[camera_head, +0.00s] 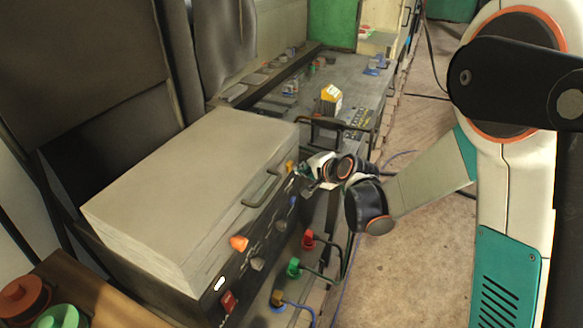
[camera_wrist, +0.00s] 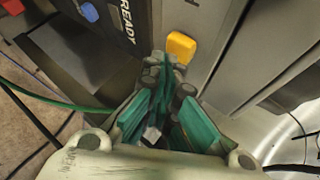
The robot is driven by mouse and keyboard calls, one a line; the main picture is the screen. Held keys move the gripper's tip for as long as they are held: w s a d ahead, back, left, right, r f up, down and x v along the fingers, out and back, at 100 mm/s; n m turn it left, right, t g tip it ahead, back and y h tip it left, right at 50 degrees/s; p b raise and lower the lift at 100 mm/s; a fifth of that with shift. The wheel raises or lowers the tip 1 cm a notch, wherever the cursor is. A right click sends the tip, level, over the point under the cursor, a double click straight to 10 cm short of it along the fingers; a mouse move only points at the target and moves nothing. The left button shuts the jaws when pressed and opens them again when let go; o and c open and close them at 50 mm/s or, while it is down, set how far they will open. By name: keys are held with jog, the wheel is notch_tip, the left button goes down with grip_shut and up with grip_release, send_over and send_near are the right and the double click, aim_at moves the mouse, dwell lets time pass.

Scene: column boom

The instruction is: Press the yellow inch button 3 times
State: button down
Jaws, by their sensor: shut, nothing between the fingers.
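In the head view my gripper (camera_head: 304,172) is close beside the panel's far end. I cannot tell whether the fingertips touch the button.
Red (camera_head: 308,239) and green (camera_head: 294,267) plugs with cables stick out below. Floor (camera_head: 425,255) is open to the right.

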jog(key=shift+w+a, duration=0.2)
jog(key=shift+a, duration=0.3)
dwell(0.6)
jog(key=shift+d, duration=0.1)
jog(key=shift+s+d, duration=0.35)
jog(key=shift+d, duration=0.45)
jog(key=shift+d+b, duration=0.1)
jog(key=shift+b, duration=0.2)
jog(key=d, duration=0.1)
jog(key=s+d, duration=0.1)
jog(key=d, duration=0.2)
jog(key=shift+s+d, duration=0.25)
jog(key=shift+s, duration=0.1)
dwell(1.7)
